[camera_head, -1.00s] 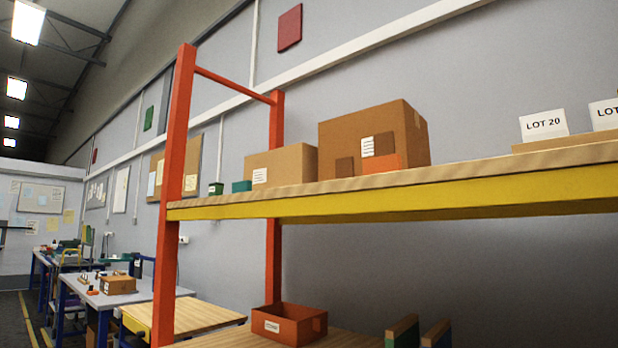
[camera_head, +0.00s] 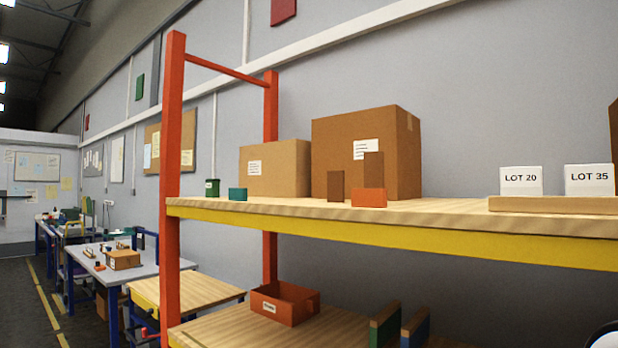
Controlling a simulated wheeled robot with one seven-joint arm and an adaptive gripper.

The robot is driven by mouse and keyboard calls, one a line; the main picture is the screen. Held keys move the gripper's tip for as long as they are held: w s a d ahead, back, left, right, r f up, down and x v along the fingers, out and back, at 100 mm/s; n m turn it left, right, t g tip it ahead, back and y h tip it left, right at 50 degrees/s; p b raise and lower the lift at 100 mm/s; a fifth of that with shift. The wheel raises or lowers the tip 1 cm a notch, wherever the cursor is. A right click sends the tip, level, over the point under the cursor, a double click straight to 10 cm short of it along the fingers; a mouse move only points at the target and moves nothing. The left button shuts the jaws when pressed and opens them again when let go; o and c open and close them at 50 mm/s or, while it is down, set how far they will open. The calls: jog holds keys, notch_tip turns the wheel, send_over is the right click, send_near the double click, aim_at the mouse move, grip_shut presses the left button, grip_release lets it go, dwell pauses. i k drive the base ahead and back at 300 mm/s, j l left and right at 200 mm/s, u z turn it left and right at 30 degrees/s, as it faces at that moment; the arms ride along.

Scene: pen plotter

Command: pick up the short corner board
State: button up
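Two brown upright pieces that look like corner boards stand on the upper shelf (camera_head: 450,218). The short corner board (camera_head: 336,186) is the left one, its top lower than that of the taller brown piece (camera_head: 373,166). An orange block (camera_head: 368,198) stands in front of the taller piece and hides its lower part. The short one stands just left of the block, with a large carton behind it. My gripper is not in view; a dark and white rounded part at the bottom right corner may be my arm.
A large carton (camera_head: 405,150) and a smaller carton (camera_head: 290,168) stand behind. A green container (camera_head: 212,188) and teal block (camera_head: 238,194) are at left. LOT 20 (camera_head: 520,181) and LOT 35 (camera_head: 589,180) cards stand at right. An orange upright (camera_head: 172,240) bounds the shelf.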

aim_at(335, 179)
jog(key=i+j+z, duration=0.1)
jog(key=z, duration=0.3)
jog(key=i+j+z, duration=0.1)
jog(key=z, duration=0.3)
jog(key=i+j+z, duration=0.2)
jog(key=j, duration=0.4)
jog(key=j+z, duration=0.2)
jog(key=j, duration=0.45)
jog(key=i+j+z, duration=0.2)
jog(key=j, duration=0.45)
jog(key=k, duration=0.1)
